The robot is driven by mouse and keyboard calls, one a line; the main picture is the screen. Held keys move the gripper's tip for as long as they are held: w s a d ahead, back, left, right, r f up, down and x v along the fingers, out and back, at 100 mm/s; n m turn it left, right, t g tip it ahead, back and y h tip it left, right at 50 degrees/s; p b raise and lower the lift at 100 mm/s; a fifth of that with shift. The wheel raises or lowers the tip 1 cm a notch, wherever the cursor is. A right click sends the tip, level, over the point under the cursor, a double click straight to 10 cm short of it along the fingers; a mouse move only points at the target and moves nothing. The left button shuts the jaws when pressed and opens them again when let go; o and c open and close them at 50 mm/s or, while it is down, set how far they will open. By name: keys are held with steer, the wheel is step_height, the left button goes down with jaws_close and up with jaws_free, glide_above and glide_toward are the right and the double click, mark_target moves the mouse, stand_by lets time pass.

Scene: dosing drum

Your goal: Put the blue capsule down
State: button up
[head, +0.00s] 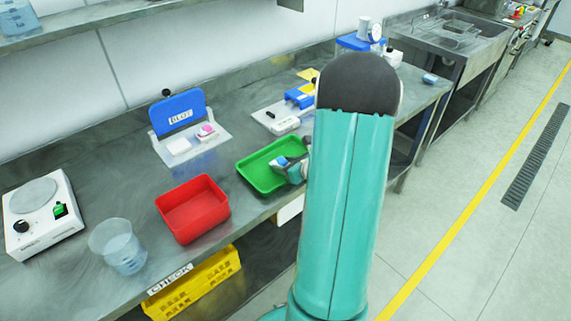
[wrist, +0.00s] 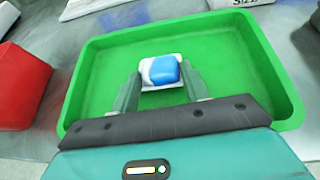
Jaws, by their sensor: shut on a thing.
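The blue capsule (wrist: 165,70) has a blue top and a white part under it. In the wrist view it sits between the two fingertips of my gripper (wrist: 161,82), which is shut on it. The green tray (wrist: 255,60) lies beneath, and the capsule is inside its outline. I cannot tell whether the capsule touches the tray floor. In the head view my gripper (head: 287,165) is over the right part of the green tray (head: 252,173), with a small blue patch of the capsule (head: 282,161) showing. My arm hides part of the bench there.
A red bin (head: 193,208) stands left of the green tray. A clear beaker (head: 118,246) and a white scale (head: 42,213) are further left. Behind are a blue-lidded slot box (head: 180,115) and a blue-and-white device (head: 299,96). The tray floor around the capsule is clear.

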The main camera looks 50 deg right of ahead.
steer(key=o, duration=1)
steer(key=shift+f, duration=0.15)
steer(key=shift+c, duration=0.2)
